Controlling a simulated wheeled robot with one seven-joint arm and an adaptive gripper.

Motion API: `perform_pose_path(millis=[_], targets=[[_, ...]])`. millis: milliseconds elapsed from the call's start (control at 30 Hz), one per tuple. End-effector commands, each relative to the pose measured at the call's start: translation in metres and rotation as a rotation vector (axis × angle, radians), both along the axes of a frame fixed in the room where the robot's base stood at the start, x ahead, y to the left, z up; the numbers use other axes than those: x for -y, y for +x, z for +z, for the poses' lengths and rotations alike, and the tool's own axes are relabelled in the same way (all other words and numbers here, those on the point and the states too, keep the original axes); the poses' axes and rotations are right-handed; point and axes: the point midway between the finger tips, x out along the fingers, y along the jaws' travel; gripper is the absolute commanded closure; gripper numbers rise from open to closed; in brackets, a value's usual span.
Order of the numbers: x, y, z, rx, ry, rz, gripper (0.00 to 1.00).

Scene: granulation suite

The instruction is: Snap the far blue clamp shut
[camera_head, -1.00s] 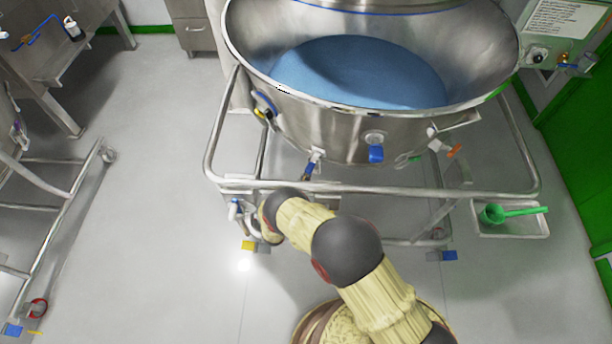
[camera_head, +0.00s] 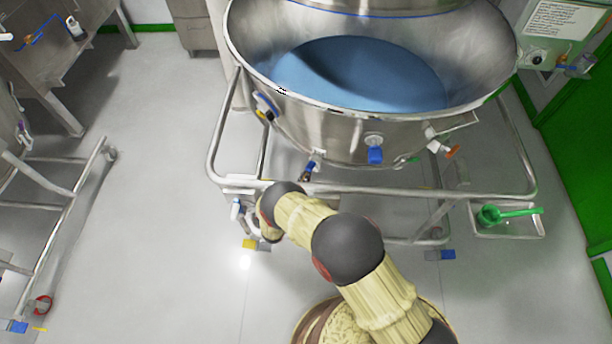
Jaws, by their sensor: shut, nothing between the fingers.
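A blue clamp-like part (camera_head: 375,155) sits below a round fitting on the front wall of the steel vessel (camera_head: 330,135). Another blue part (camera_head: 266,104), with yellow beside it, is on the vessel's left wall, farther from my arm's base. I cannot tell which is the far clamp, or whether either is open or shut. My cream arm with dark joints reaches up and left from the bottom, its wrist bending down near the cart's front left corner. My gripper's fingers are not visible; the wrist and cart rail crowd that spot.
The vessel holds blue material and stands in a tubular cart frame (camera_head: 530,165). A small valve (camera_head: 308,168) and an orange-handled fitting (camera_head: 452,152) stick out from its wall. A tray with a green scoop (camera_head: 490,214) is at the right.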

Motion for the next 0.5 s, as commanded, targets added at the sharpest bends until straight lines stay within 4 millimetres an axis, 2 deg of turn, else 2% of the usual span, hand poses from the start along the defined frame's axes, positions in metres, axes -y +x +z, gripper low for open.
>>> perform_pose_path(millis=[100,500], targets=[[-0.001,0.0,0.01,0.003,0.001,0.0,1.0],[-0.002,-0.001,0.023,0.003,0.001,0.0,1.0]])
